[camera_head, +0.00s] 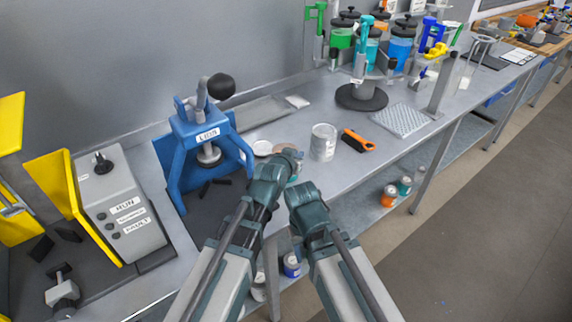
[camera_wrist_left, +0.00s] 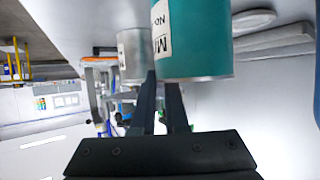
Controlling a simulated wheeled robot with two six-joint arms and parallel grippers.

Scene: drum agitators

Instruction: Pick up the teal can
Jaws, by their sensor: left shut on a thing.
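The teal can (camera_wrist_left: 195,40) fills the upper middle of the left wrist view, with a white label on its side. My left gripper (camera_wrist_left: 164,80) is shut on the teal can, its two dark fingers meeting the can's edge. In the head view my left gripper (camera_head: 294,158) is over the bench's front edge, and its own wrist hides most of the can. I cannot tell whether the can touches the bench. My right gripper (camera_head: 300,190) is beside and below the left one; its fingers are hidden.
A blue press (camera_head: 205,145) stands left, near a white lid (camera_head: 262,148). Another teal can (camera_head: 405,186) and an orange can (camera_head: 389,196) sit on the lower shelf.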

